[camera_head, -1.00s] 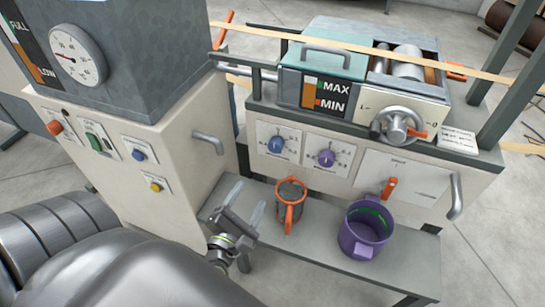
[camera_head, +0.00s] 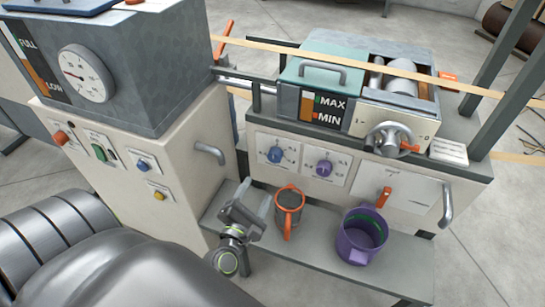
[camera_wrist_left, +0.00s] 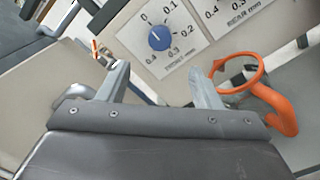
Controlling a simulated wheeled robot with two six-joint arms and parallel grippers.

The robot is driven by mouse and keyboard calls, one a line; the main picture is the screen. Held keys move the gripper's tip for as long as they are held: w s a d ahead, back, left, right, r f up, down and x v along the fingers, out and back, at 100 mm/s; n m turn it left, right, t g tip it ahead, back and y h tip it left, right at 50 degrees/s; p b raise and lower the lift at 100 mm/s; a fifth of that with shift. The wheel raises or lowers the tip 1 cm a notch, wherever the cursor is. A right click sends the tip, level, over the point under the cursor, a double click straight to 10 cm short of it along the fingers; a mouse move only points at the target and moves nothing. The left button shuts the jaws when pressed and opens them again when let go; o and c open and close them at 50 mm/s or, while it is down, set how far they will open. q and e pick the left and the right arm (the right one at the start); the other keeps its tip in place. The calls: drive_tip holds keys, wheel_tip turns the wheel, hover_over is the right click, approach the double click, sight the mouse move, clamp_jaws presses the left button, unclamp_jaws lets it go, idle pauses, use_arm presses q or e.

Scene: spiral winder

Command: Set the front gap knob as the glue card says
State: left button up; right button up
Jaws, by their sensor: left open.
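The front gap knob is the blue knob (camera_head: 275,154) on the left dial plate of the machine's front face. In the left wrist view the blue knob (camera_wrist_left: 159,38) sits on a plate marked 0 to 0.4; its pointer is too small to read surely. My left gripper (camera_head: 257,201) is in front of and below it, near the grey shelf. In the left wrist view the gripper (camera_wrist_left: 157,80) is open and empty, fingers apart from the knob, which lies beyond the gap. The white card (camera_head: 449,151) at the machine's right has print too small to read. My right gripper is not seen.
A purple knob (camera_head: 324,168) is on the neighbouring plate. On the shelf (camera_head: 310,243) stand a grey pot with an orange handle (camera_head: 288,207), close to my gripper, and a purple pot (camera_head: 361,237). A grey bar handle (camera_head: 209,152) juts from the left cabinet.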

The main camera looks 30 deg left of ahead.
use_arm(q)
drive_tip(key=p, duration=0.2)
approach(274, 159)
drive_tip(key=p+x, duration=0.1)
drive_tip(key=x, duration=0.7)
drive_tip(key=shift+r+p, duration=0.1)
drive_tip(key=shift+p, duration=0.2)
drive_tip(key=shift+w+a, duration=0.2)
drive_tip(key=shift+w, duration=0.45)
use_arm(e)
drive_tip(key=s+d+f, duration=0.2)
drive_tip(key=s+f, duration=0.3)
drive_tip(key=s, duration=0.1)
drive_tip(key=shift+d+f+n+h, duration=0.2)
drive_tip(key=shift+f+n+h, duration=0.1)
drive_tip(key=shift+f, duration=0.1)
use_arm(q)
drive_tip(key=shift+c, duration=0.3)
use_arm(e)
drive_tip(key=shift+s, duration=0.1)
use_arm(q)
drive_tip(key=c, duration=0.9)
